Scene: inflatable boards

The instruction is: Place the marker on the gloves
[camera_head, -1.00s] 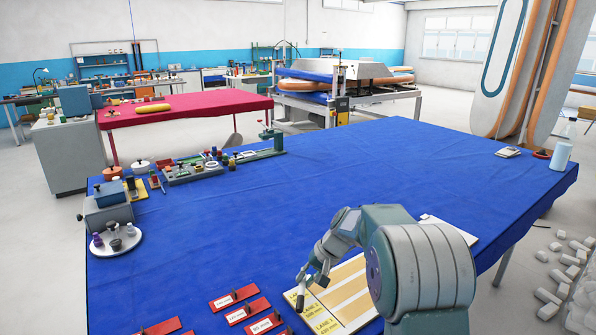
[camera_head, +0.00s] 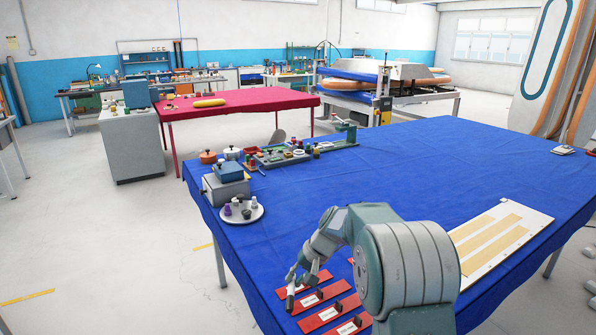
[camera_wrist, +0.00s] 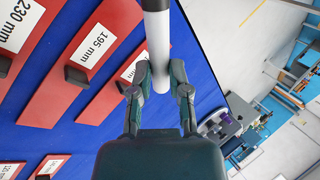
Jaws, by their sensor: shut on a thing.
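My gripper (camera_head: 291,280) is shut on the marker (camera_head: 290,300), a slim white cylinder with a dark end. In the wrist view the marker (camera_wrist: 158,45) stands out between the two fingertips (camera_wrist: 160,74), its dark end at the top edge of the picture. The gripper holds it above the blue-covered table (camera_head: 420,160), over or beside the red plates near the left front edge. I cannot make out any gloves in either view.
Red plates with white labels (camera_head: 322,297) and dark blocks lie at the front. A white board with tan strips (camera_head: 490,240) lies to the right. A round tray (camera_head: 243,212) with small pots and a blue-grey box (camera_head: 226,184) stand at the left edge. The table's middle is clear.

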